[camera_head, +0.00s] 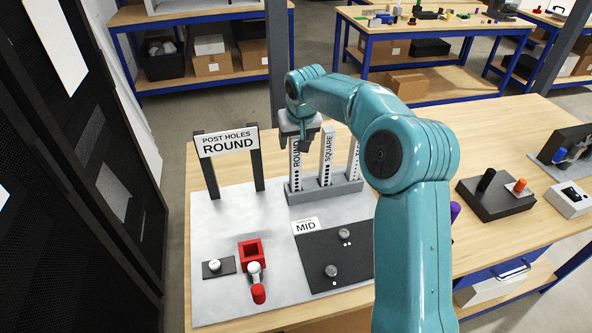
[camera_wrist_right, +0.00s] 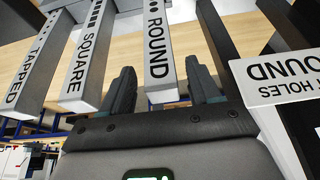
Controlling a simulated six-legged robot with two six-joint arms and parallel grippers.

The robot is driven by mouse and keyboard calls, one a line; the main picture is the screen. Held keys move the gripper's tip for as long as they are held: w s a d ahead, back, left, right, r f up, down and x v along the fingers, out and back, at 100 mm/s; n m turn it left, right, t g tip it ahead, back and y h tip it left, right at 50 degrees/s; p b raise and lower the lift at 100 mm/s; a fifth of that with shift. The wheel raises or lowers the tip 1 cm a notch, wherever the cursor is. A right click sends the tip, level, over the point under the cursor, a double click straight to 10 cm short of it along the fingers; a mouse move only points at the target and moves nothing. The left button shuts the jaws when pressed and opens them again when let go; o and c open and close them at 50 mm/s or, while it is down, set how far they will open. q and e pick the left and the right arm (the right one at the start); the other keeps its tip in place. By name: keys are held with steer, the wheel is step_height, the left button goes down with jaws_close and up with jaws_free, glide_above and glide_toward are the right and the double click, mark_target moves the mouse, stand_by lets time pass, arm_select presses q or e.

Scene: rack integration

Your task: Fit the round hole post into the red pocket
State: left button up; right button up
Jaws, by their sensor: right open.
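The round hole post (camera_head: 296,172) is a pale upright bar labelled ROUND, standing in the left slot of a grey rack (camera_head: 340,192). My right gripper (camera_head: 303,143) is at its upper part. In the right wrist view the open fingers lie on either side of the ROUND post (camera_wrist_right: 157,45), with a visible gap at each side. The red pocket (camera_head: 251,246) is a small square red socket on the light grey board, and its opening looks empty. My left gripper is not in view.
The SQUARE post (camera_head: 327,155) and TAPPED post (camera_wrist_right: 38,65) stand beside the ROUND one. A ROUND sign (camera_head: 227,143) on two dark uprights stands left. A red-tipped clamp lever (camera_head: 258,294) is in front of the pocket. A dark MID plate (camera_head: 325,262) lies right.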

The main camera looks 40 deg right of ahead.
steer(key=shift+w+a, duration=0.1)
steer(key=shift+a, duration=0.05)
jaws_close()
steer(key=shift+r+p, duration=0.45)
steer(key=shift+r, duration=0.1)
step_height(320, 180, up, 3)
steer(key=shift+r+p, duration=0.1)
steer(key=shift+p, duration=1.15)
